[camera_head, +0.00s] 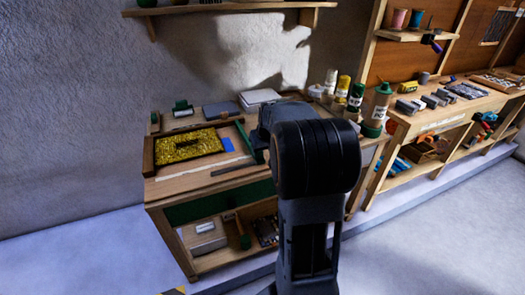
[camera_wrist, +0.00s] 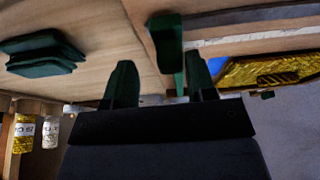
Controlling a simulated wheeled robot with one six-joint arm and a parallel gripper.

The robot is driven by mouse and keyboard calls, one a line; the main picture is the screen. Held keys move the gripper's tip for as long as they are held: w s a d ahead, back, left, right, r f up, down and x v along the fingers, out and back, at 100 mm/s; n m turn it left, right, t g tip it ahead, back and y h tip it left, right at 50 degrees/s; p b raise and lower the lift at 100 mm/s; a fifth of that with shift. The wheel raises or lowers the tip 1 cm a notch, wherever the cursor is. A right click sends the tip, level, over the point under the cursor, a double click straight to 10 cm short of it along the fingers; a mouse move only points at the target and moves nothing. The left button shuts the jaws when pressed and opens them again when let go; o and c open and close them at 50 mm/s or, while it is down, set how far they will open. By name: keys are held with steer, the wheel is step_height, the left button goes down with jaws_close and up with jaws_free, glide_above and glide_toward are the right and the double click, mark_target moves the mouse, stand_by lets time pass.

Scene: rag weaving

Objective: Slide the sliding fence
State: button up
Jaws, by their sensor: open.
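A long green bar, which looks like the sliding fence (camera_head: 244,137), lies on the bench top just right of the tray of yellow material. My gripper (camera_wrist: 161,60) is open, with its two dark green fingers apart in the wrist view. A green upright piece (camera_wrist: 165,38), probably part of the fence, shows between and beyond the fingers. I cannot tell whether either finger touches it. In the head view my arm covers the bench right of the green bar and hides the fingertips.
The dark-framed tray (camera_head: 149,157) of yellow material sits left of the bar, with a blue piece (camera_head: 228,145) between them. A wooden strip (camera_head: 234,168) lies in front. Bottles (camera_head: 356,95) stand behind my arm. A dark green stack (camera_wrist: 45,55) shows in the wrist view.

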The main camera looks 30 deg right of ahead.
steer(key=d+p+v, duration=0.1)
steer(key=v, duration=1.1)
steer(key=shift+a+r, duration=0.15)
steer(key=shift+a, duration=0.25)
